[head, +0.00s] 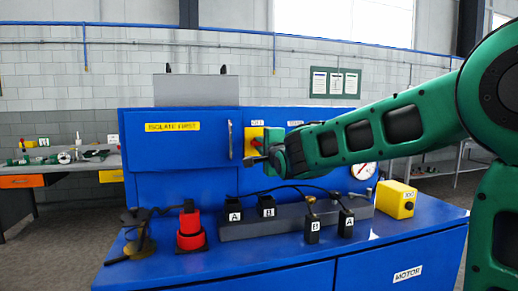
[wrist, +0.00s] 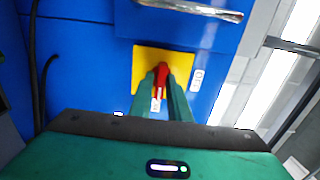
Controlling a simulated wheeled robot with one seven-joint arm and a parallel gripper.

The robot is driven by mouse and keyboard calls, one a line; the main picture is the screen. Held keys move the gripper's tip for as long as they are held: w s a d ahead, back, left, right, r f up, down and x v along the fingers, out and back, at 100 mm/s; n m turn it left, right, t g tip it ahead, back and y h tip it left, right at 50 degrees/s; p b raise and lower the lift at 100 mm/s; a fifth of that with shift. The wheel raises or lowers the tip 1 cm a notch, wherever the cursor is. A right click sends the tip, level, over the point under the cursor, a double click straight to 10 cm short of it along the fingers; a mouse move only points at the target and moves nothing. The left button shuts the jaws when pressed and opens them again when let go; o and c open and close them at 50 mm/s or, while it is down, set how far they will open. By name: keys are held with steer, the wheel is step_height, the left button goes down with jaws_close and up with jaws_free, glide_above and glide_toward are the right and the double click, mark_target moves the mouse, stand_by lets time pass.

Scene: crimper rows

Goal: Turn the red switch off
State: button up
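The red switch (wrist: 162,72) is a red handle on a yellow square plate (wrist: 142,62) on the blue panel. In the wrist view my gripper (wrist: 162,80) has one finger on each side of the red handle. The narrow gap between the fingertips looks filled by the handle, so my gripper appears shut on it. In the head view the yellow plate (head: 250,135) shows beside my gripper (head: 252,162), and my gripper hides most of the switch.
A blue cabinet door (head: 185,150) marked "ISOLATE FIRST" with a handle stands left of the switch. A red device (head: 190,232), black plugs marked A and B with cables, a grey bar and a yellow box (head: 396,200) stand on the blue bench. A gauge (head: 363,171) is right.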

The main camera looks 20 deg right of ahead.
jaws_close()
steer(key=shift+f+n, duration=0.1)
steer(key=shift+n, duration=0.2)
steer(key=shift+f+n, duration=0.15)
steer(key=shift+n, duration=4.15)
steer(key=shift+f+n, duration=0.1)
steer(key=shift+n, duration=4.2)
